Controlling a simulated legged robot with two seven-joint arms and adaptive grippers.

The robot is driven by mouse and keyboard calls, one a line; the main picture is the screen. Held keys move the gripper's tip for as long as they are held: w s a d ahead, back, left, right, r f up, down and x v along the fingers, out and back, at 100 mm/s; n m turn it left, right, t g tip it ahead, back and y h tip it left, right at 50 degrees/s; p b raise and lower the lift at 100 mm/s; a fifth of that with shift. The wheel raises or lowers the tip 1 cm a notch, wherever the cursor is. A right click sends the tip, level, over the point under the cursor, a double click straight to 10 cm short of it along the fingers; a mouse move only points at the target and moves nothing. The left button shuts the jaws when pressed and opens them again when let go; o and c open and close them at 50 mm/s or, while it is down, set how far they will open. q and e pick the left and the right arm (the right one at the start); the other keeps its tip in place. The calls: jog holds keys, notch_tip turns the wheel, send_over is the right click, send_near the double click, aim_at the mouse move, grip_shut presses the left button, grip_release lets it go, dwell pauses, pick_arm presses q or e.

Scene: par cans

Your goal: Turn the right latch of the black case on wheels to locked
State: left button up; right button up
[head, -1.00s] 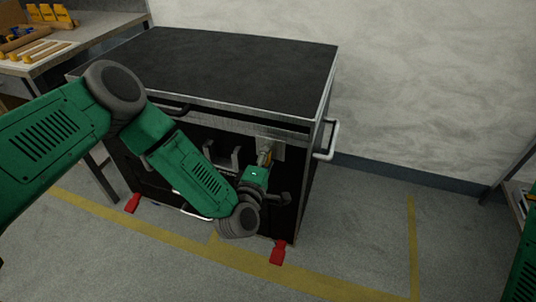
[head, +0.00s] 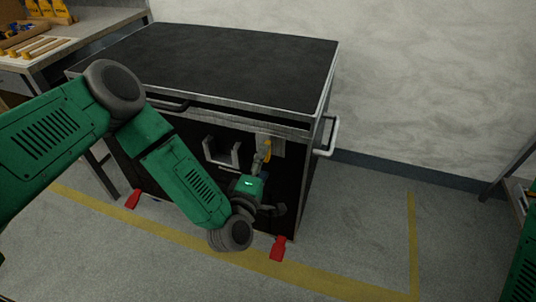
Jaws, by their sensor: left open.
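The black case on wheels (head: 225,62) stands in the middle of the head view, with a dark top and metal edging. Whether the fingers touch the handle I cannot tell. The fingers partly cover the latch, so its exact angle is unclear. My left arm hides the left part of the front. My right gripper is not in view.
A grey pull handle (head: 221,153) sits left of the latch, and a side handle (head: 328,137) sticks out at the right. Red pedals (head: 278,248) show at the case's foot. A workbench (head: 75,40) stands at the left. The floor right of the case is clear.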

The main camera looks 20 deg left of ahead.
pick_arm(q)
jog(key=s, duration=0.8)
jog(key=shift+a, duration=0.15)
